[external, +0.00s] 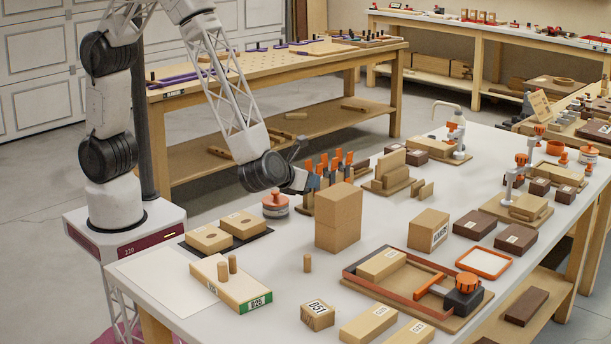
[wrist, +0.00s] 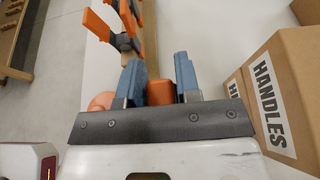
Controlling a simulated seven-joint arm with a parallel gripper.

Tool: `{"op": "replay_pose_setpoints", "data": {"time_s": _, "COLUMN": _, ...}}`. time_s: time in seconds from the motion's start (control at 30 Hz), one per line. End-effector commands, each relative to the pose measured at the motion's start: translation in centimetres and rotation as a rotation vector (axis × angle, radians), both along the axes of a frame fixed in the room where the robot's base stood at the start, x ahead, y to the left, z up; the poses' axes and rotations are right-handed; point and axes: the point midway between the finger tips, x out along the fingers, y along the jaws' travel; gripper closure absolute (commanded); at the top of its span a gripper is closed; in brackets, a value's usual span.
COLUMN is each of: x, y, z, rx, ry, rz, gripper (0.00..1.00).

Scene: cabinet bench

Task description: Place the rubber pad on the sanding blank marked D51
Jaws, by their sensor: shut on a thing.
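My gripper (wrist: 160,80) has its blue fingers closed around an orange piece (wrist: 160,93), seen only in part between them. I cannot tell from its shape whether this is the rubber pad. In the external view my gripper (external: 311,182) is at the clamp rack, behind the tall cardboard boxes and well back from the blank. The sanding blank marked D51 (external: 317,316) is a small wooden block with a white label, at the front of the bench. Its visible top is bare. No other rubber pad is clearly identifiable.
Orange-handled clamps (external: 338,163) stand in a rack beside my gripper. Cardboard boxes (external: 339,218) rise between it and D51. A small peg (external: 307,263), a green-labelled block with two pegs (external: 231,284) and wooden blocks (external: 368,324) surround D51. A framed jig (external: 416,283) lies right.

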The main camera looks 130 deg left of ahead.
Motion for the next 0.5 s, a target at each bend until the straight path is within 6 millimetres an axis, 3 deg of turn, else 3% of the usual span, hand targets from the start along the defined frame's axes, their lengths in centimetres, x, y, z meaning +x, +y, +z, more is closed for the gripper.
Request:
{"op": "replay_pose_setpoints", "data": {"time_s": 0.27, "x": 0.0, "y": 0.0, "z": 0.9, "rx": 0.000, "ry": -0.002, "rz": 0.001, "gripper": 0.92}}
{"op": "replay_pose_setpoints", "data": {"time_s": 0.5, "x": 0.0, "y": 0.0, "z": 4.2, "rx": 0.001, "ry": -0.004, "rz": 0.000, "gripper": 0.92}}
